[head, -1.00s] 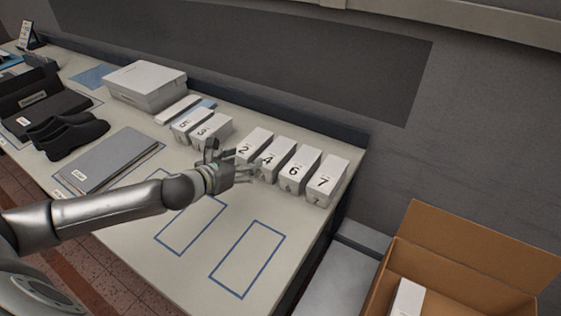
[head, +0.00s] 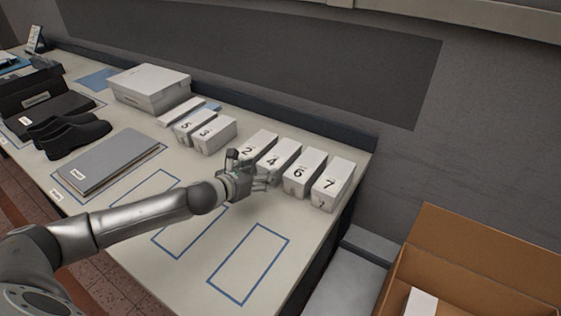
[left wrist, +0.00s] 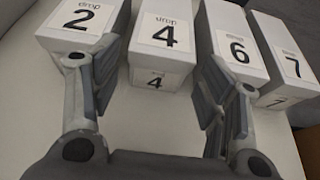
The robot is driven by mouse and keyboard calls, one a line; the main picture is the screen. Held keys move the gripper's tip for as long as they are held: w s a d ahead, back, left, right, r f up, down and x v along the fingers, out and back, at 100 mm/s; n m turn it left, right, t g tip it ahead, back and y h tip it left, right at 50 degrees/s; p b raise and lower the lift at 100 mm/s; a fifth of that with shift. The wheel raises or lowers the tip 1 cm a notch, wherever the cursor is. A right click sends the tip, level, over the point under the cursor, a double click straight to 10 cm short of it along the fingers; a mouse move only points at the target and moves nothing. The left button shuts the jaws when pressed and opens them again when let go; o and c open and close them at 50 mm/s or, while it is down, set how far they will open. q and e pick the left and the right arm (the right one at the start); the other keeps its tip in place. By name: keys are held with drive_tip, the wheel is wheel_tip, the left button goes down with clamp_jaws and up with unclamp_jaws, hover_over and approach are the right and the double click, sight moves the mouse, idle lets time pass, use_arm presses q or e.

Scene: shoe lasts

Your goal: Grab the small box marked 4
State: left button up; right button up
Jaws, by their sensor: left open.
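The small white box marked 4 (head: 276,158) stands in a row on the table, between the box marked 2 (head: 257,144) and the box marked 6 (head: 304,170). In the left wrist view, box 4 (left wrist: 161,48) sits ahead, between the two fingers, with its labelled top and front end showing. My left gripper (head: 252,176) is open and empty, just in front of box 4's near end. In the left wrist view, the left gripper's fingers (left wrist: 160,100) spread wide, the left one overlapping box 2 and the right one overlapping box 6. My right gripper is out of view.
The box marked 7 (head: 332,182) ends the row near the table's right edge. Boxes 5 (head: 186,124) and 3 (head: 213,134) stand to the left. Blue outlined rectangles (head: 248,263) on the near table are empty. An open cardboard box (head: 480,262) is at the lower right.

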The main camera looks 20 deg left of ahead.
sight(266, 170)
use_arm(q)
drive_tip(key=shift+p+x, duration=0.55)
drive_tip(key=shift+x, duration=2.25)
drive_tip(key=shift+d, duration=0.1)
